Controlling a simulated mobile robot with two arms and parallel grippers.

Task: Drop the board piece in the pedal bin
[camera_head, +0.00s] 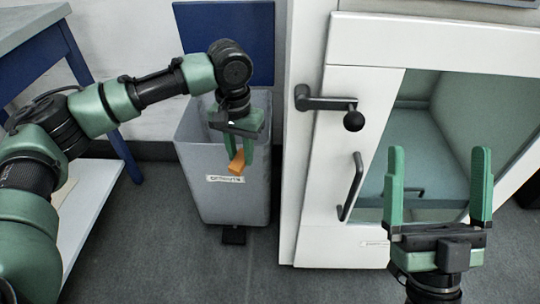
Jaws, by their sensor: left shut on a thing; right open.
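The pedal bin (189,147) is a tall grey bin with a label on its front and a dark pedal at its foot. Its blue lid (222,40) stands upright behind it, so the bin is open. My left gripper (236,158) points down over the bin's front part. It is shut on an orange-brown board piece (238,162), which is tilted between the fingertips. In the picture the piece overlaps the bin's front wall; I cannot tell its exact height relative to the rim. My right gripper (438,180) is open and empty at the lower right, fingers pointing up in the picture.
A white cabinet (312,176) with a glass window, dark handles and a black knob stands right of the bin. A blue-framed table (48,62) with a pale lower shelf (92,194) is at the left. The grey floor (190,268) in front of the bin is clear.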

